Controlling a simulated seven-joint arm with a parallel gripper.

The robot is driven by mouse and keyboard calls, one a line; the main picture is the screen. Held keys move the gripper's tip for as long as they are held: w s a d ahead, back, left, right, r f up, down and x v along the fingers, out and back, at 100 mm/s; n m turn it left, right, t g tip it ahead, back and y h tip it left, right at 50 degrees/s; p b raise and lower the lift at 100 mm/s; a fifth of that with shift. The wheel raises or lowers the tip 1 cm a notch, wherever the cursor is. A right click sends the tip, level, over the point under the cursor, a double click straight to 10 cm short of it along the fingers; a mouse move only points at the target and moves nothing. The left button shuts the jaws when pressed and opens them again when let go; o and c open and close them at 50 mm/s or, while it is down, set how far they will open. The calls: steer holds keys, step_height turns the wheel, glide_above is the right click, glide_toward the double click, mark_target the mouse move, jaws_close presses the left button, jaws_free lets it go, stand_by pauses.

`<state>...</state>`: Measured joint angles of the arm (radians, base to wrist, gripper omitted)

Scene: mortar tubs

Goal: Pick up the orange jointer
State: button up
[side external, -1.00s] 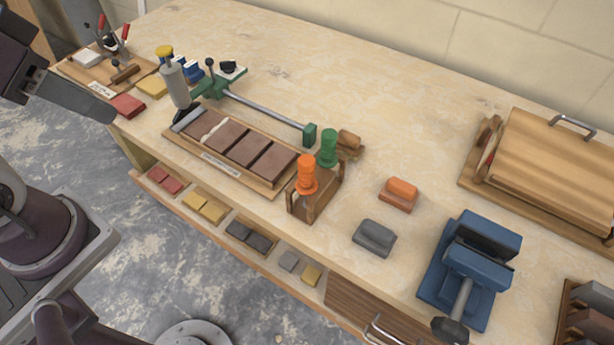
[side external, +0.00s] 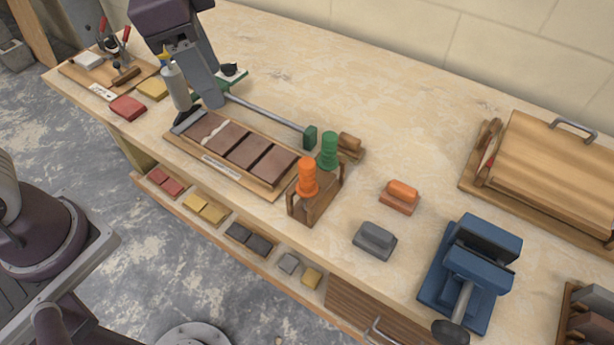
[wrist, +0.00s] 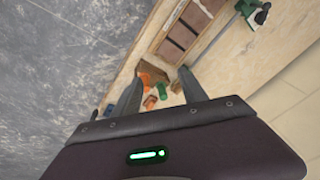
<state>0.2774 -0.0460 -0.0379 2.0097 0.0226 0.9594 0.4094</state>
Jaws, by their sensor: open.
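The orange jointer (side external: 307,178) stands upright, orange handle up, at the front of a small wooden rack (side external: 318,205) near the bench's front edge. A green-handled tool (side external: 329,150) stands behind it in the same rack. In the wrist view small orange (wrist: 152,74) and green (wrist: 163,91) shapes show between my fingers, well beyond them. My gripper (side external: 211,100) is above the left part of the bench, over the far side of the brick board, apart from the jointer. In the wrist view my gripper (wrist: 160,78) has its two fingers spread and empty.
A brick board (side external: 227,170) lies left of the rack, with a green bar clamp (side external: 265,111) behind it. An orange block (side external: 400,196), a grey block (side external: 375,240) and a blue vise (side external: 472,270) are to the right. The back middle of the bench is clear.

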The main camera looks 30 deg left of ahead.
mark_target(308, 163)
steer(key=w+d+f+m+g, duration=0.1)
steer(key=d+f+m, duration=0.1)
steer(key=d+f, duration=0.1)
steer(key=w+d+f+m, duration=0.2)
steer(key=d+f, duration=0.1)
steer(key=d, duration=0.1)
steer(key=w+d+f+m+g, duration=0.1)
steer(key=w+d+f+m, duration=0.1)
steer(key=d+f, duration=0.2)
steer(key=shift+w+d+m+g+y, duration=0.25)
steer(key=shift+d+m+g+y, duration=0.05)
step_height(308, 163, down, 7)
steer(key=shift+a+f, duration=0.1)
steer(key=shift+f, duration=0.05)
jaws_close()
